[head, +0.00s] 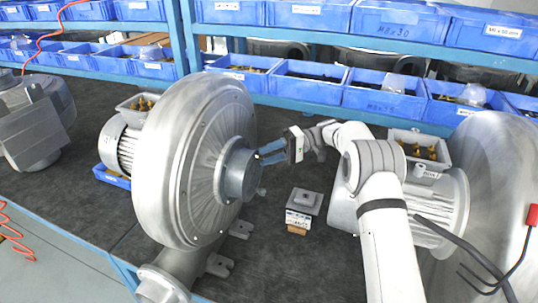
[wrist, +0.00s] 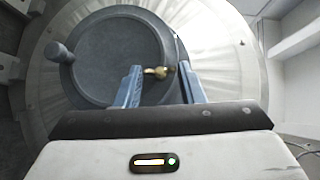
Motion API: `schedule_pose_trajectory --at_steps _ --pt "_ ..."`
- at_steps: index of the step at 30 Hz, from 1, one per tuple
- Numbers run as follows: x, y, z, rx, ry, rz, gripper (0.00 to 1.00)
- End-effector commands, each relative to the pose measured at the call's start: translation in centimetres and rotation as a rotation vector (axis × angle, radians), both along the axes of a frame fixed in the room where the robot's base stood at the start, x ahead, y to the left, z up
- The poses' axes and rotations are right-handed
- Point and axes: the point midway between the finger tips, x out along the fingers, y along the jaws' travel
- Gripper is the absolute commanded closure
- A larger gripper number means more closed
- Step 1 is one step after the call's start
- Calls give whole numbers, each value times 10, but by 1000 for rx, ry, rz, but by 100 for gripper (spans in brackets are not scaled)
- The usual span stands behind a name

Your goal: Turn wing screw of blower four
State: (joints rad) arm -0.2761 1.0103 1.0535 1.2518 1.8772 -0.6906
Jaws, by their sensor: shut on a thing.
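A large silver blower (head: 195,160) stands on the bench left of my arm, with a grey round hub (head: 240,172) on the side facing my gripper. I cannot read a number on it. The hub also fills the middle of the wrist view (wrist: 105,55). A small brass wing screw (wrist: 158,72) sits at the hub, between the blue fingers of my gripper (wrist: 160,76). The fingers are shut on it. In the head view my gripper (head: 264,155) reaches left to the hub's edge, and the screw is mostly hidden there.
Another blower (head: 445,200) stands behind my arm at the right, and a grey machine (head: 35,115) stands at the far left. A small box-like block (head: 304,203) sits on the dark bench top below my gripper. Blue bins (head: 308,82) line the shelves behind.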

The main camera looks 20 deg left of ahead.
Motion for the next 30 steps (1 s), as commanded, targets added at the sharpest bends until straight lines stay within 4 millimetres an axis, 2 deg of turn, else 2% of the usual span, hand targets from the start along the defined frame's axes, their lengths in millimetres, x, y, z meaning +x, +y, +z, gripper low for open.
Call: schedule_pose_trajectory --at_steps 3,4,12,21,23,27,28,30 --pt "0 0 -1 -1 0 -1 87" --pt "0 0 -1 -1 0 -1 64" --pt "0 0 0 -1 -1 0 43" --pt "0 1 4 0 -3 1 43" --pt "0 1 10 2 -5 1 43" --pt "0 1 35 4 -6 2 43" --pt "0 1 42 5 -7 2 39" --pt "-1 1 58 7 -9 3 26"
